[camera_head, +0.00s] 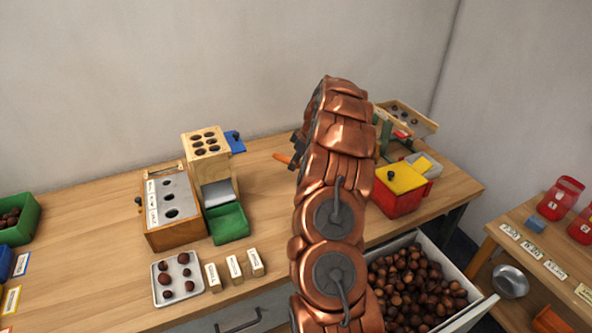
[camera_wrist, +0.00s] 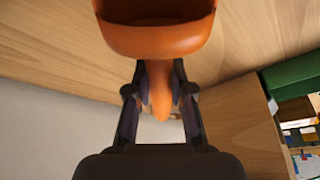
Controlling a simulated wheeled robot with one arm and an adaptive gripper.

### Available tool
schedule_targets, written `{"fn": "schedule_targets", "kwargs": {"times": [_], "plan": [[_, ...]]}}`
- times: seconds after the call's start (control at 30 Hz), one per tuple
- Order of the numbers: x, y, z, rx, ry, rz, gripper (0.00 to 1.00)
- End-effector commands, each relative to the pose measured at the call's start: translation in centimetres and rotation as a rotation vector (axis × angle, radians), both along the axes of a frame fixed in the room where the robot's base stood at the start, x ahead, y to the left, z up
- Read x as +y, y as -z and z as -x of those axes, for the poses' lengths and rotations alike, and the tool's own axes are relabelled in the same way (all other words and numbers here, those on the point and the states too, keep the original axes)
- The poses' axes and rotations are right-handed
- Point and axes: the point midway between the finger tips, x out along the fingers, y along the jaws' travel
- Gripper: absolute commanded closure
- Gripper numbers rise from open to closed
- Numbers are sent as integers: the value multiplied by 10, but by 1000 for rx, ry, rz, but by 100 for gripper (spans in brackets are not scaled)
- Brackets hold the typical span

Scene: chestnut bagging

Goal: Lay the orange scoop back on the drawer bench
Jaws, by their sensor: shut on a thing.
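The orange scoop (camera_wrist: 155,40) fills the top of the wrist view, its bowl beyond my fingertips. My gripper (camera_wrist: 160,78) is shut on its tapered handle. In the head view only a small orange part of the scoop (camera_head: 283,157) shows left of my arm, beside the dark gripper (camera_head: 297,143); the rest is hidden behind my arm. The drawer bench (camera_head: 105,285) is the long wooden table with an open drawer (camera_head: 480,310) full of chestnuts. The scoop appears over the bench's back part; I cannot tell whether it touches the top.
A wooden sorter with a green tray (camera_head: 228,224) and a metal tray (camera_head: 161,293) of chestnuts stand left of my arm. A red box with a yellow lid (camera_head: 404,178) stands right. Bare wood (camera_head: 262,185) lies between sorter and arm. A side table (camera_head: 520,220) is at far right.

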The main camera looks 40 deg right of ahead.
Motion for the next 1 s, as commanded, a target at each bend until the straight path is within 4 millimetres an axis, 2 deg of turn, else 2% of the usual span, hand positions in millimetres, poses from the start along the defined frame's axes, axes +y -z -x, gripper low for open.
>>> {"fn": "schedule_targets", "kwargs": {"times": [0.33,0.77,0.8,1.0], "plan": [[-1,35,1,1,3,-1,100],[-1,41,1,-2,2,2,100],[-1,41,1,-1,2,2,78],[-1,40,1,-1,2,2,57]]}}
